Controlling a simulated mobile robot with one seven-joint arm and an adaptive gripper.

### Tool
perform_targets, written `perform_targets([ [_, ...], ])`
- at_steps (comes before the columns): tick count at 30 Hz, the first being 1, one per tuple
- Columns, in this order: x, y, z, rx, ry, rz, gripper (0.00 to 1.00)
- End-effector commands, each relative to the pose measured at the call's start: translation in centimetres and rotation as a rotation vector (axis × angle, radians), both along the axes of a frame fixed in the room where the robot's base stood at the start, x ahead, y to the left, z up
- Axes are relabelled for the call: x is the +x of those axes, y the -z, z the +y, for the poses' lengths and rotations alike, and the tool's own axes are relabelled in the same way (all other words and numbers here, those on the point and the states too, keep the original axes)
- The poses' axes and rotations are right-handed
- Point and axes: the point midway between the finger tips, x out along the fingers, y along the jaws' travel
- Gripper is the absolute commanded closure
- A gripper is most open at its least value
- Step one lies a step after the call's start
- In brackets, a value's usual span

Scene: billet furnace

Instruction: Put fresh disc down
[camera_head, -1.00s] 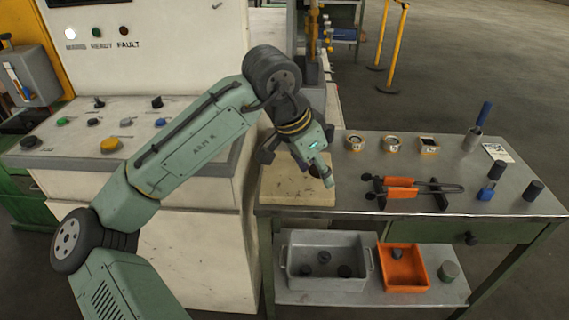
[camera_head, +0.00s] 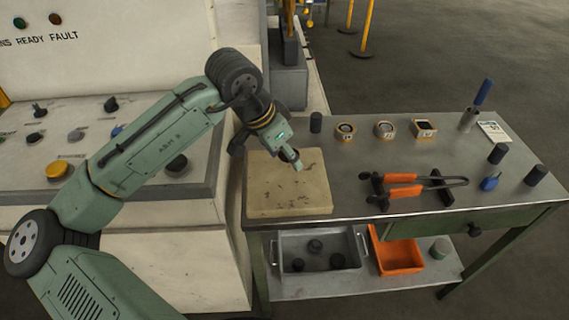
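My gripper (camera_head: 292,158) points down over the back part of a pale, square, stained slab (camera_head: 287,203) at the bench's left end. Its fingers are small and partly hidden by the wrist; I cannot tell whether they are open or shut, or whether a disc is between them. I cannot make out a disc on the slab. On the bench behind stand three small tan holders: two with round pieces, the left one (camera_head: 345,131) and middle one (camera_head: 385,130), and one with a dark square top (camera_head: 424,128). I cannot tell whether any holds the fresh disc.
Orange-handled tongs (camera_head: 404,191) lie on a dark rest on the metal bench (camera_head: 351,205). Dark cylinders (camera_head: 316,122) (camera_head: 536,175) and a blue-handled tool (camera_head: 482,93) stand around. Below are a grey bin (camera_head: 320,281) and an orange bin (camera_head: 397,262). A control console (camera_head: 75,190) stands left.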

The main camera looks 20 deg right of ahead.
Motion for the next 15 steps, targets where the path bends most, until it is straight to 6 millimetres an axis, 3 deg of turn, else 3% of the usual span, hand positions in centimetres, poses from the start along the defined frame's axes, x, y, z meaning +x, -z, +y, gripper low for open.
perform_targets([
  [9,0.1,3.8,0.1,0.0,-0.002,0.0,1.0],
  [15,0.0,4.5,0.0,-0.001,-0.001,-0.002,1.0],
])
